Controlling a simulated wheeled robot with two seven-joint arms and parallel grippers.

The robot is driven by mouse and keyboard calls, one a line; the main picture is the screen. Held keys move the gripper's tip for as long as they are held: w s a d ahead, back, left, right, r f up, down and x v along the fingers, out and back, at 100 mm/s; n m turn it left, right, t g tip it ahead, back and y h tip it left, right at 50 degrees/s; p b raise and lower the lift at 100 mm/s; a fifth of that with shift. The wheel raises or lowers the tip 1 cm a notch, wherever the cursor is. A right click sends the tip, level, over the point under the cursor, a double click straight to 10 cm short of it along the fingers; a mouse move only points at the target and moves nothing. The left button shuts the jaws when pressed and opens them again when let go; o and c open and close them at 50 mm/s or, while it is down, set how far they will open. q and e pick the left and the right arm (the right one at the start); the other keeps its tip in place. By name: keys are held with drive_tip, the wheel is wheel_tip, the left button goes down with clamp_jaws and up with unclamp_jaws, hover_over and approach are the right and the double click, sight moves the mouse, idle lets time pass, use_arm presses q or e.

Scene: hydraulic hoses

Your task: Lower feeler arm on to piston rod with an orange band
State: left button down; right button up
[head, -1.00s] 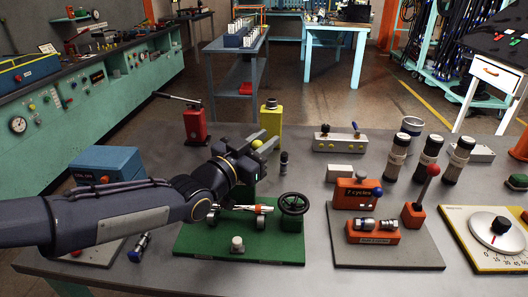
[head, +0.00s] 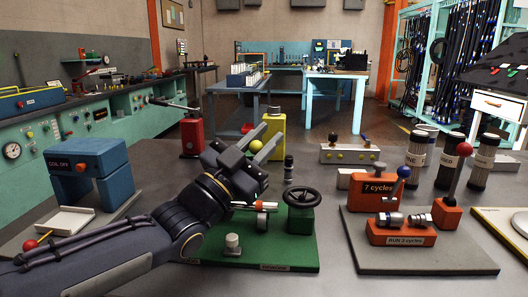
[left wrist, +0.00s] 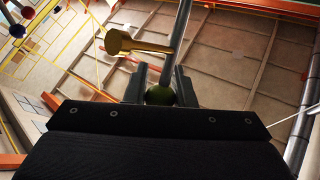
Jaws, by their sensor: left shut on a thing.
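My left gripper (head: 266,150) is shut on a yellow-green ball knob (head: 256,146), above the far side of a green board (head: 285,252). In the left wrist view the ball (left wrist: 160,95) sits between the two fingers, and a grey rod (left wrist: 179,38) runs up from it. The piston rod with an orange band (head: 262,207) lies level on the board, below and in front of the fingertips. My forearm and wrist hide its left part. The feeler arm's contact with the rod cannot be made out. My right gripper is not in view.
A yellow block (head: 274,128) stands behind the gripper. The orange cycle units (head: 402,232) are to the right, the blue coil unit (head: 90,165) to the left.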

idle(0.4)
use_arm(q)
drive_tip(key=c, duration=1.2)
unclamp_jaws()
drive_tip(key=shift+c, duration=0.2)
drive_tip(key=shift+s+a+f, duration=0.1)
drive_tip(key=s+a+f+p, duration=0.2)
drive_tip(key=s+a, duration=0.8)
drive_tip(key=s, duration=0.2)
drive_tip(key=shift+s+a+f, duration=0.15)
drive_tip(key=shift+a, duration=0.1)
